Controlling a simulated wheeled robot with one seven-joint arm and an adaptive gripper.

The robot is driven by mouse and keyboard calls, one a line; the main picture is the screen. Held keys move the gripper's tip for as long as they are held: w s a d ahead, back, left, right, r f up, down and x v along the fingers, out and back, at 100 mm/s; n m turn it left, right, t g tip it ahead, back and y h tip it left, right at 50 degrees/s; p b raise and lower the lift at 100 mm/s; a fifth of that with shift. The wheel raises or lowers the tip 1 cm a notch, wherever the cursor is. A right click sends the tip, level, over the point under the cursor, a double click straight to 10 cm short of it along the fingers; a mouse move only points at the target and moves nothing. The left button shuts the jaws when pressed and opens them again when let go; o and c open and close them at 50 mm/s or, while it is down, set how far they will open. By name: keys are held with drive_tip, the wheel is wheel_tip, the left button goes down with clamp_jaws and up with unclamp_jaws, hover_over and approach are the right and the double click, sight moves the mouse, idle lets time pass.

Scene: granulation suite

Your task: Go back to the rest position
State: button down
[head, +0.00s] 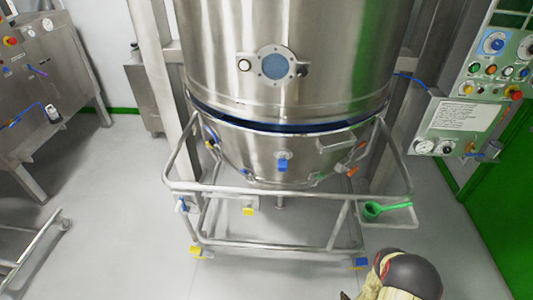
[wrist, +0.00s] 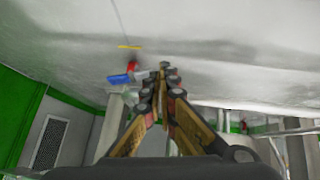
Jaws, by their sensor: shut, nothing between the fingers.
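My gripper (wrist: 162,72) shows in the wrist view, its two fingers brought together at the tips. Nothing shows between them. In the head view only a part of my arm, with a dark rounded cap, shows at the bottom right edge, in front of the wheeled frame. My fingers cannot be made out there. In the wrist view a pale, blurred surface fills the top, with a small blue and red part (wrist: 122,78) just left of the fingertips; I cannot tell how far away it is.
A large steel vessel (head: 290,60) stands in a wheeled tubular frame (head: 270,246). A green scoop (head: 385,209) lies on the frame's right side tray. A control panel (head: 453,125) is at the right, steel equipment (head: 40,90) at the left.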

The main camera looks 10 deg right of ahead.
drive_tip(key=s+a+f+m+g+y, duration=0.25)
drive_tip(key=s+a+g, duration=0.4)
drive_tip(key=s, duration=0.65)
drive_tip(key=w+a+r+g+y, duration=0.1)
drive_tip(key=w+r, duration=0.2)
drive_tip(key=r, duration=1.2)
drive_tip(key=w+r+g, duration=0.1)
drive_tip(key=w+r, duration=0.2)
drive_tip(key=r, duration=1.2)
drive_tip(key=w+a+r+g+y, duration=0.1)
drive_tip(key=w+r+g, duration=0.15)
drive_tip(key=r, duration=1.25)
drive_tip(key=s+a+r+n+t, duration=0.1)
drive_tip(key=a+r, duration=0.5)
drive_tip(key=r, duration=0.7)
drive_tip(key=s+a+r+n+t, duration=0.2)
drive_tip(key=a+r+t, duration=0.3)
drive_tip(key=r, duration=0.9)
drive_tip(key=s+a+r+n+t+h, duration=0.1)
drive_tip(key=s+a+r+t, duration=0.2)
drive_tip(key=a+r, duration=0.4)
wheel_tip(320, 180, up, 8)
drive_tip(key=shift+s+f+p, duration=0.25)
drive_tip(key=shift+s+p, duration=0.05)
drive_tip(key=shift+s, duration=0.05)
drive_tip(key=c, duration=2.5)
unclamp_jaws()
drive_tip(key=shift+n, duration=0.25)
